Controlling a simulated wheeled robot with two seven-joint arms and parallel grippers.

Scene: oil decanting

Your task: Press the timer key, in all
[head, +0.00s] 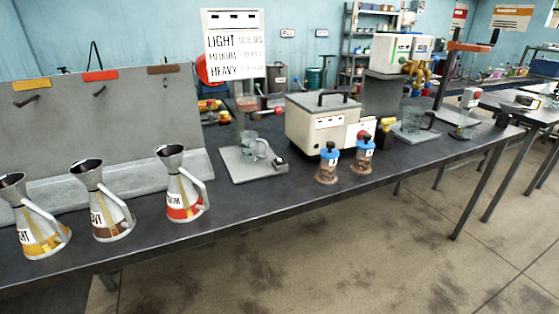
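No timer is clearly identifiable. Two small devices could be one, but I cannot tell: a dark box (281,165) at the front right of a grey stand's base (250,173), and a small white-and-dark unit (528,102) on the far right table. A white sign (236,45) lists LIGHT, MEDIUM and HEAVY with times too small to read surely. A clear glass beaker (253,146) stands on the grey stand's base. Neither of my grippers is in view.
Three spouted cans, yellow-banded (38,238), brown-banded (108,221) and red-banded (183,197), stand on the dark bench (240,222). Two blue-capped jars (328,165) (364,156) stand before a cream box (318,127). The bench front is mostly clear.

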